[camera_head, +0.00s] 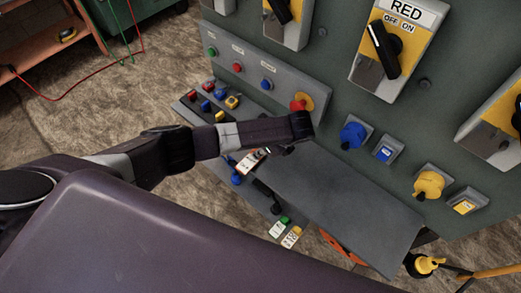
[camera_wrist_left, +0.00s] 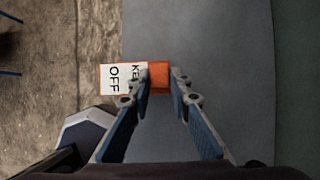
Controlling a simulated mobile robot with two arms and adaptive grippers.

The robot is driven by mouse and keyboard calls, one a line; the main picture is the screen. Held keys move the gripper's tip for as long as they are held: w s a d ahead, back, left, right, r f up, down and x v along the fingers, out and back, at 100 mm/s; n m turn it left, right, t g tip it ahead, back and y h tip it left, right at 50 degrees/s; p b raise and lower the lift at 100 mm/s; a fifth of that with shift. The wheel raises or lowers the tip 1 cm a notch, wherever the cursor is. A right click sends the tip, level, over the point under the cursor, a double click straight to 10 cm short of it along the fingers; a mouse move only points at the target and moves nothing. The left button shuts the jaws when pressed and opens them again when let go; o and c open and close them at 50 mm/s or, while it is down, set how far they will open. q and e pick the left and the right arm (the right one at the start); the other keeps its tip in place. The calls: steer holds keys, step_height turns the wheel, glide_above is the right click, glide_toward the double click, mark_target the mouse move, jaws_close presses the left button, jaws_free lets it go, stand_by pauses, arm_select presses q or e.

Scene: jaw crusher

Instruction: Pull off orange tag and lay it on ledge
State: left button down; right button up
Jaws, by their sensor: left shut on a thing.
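The orange tag (camera_wrist_left: 112,78) has a white label reading "OFF" and "KE", partly covered by a finger. My left gripper (camera_wrist_left: 161,76) is shut on the tag in the left wrist view. In the head view the tag (camera_head: 250,161) shows small below my left wrist. The flat grey ledge (camera_head: 335,195) juts from the panel. In the left wrist view the ledge (camera_wrist_left: 225,70) lies beneath the gripper, and the tag's label end reaches past its left edge. I cannot tell how high the tag is above it. My right gripper is not in view.
The grey-green panel (camera_head: 330,92) carries switches, including one marked "RED" (camera_head: 384,50). A lower strip of coloured buttons (camera_head: 212,97) and a yellow plug (camera_head: 427,265) are nearby. The ledge top looks bare.

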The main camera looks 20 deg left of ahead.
arm_select(q)
steer(key=shift+f+b, duration=0.3)
steer(key=shift+f, duration=0.2)
steer(key=c, duration=1.7)
jaws_free()
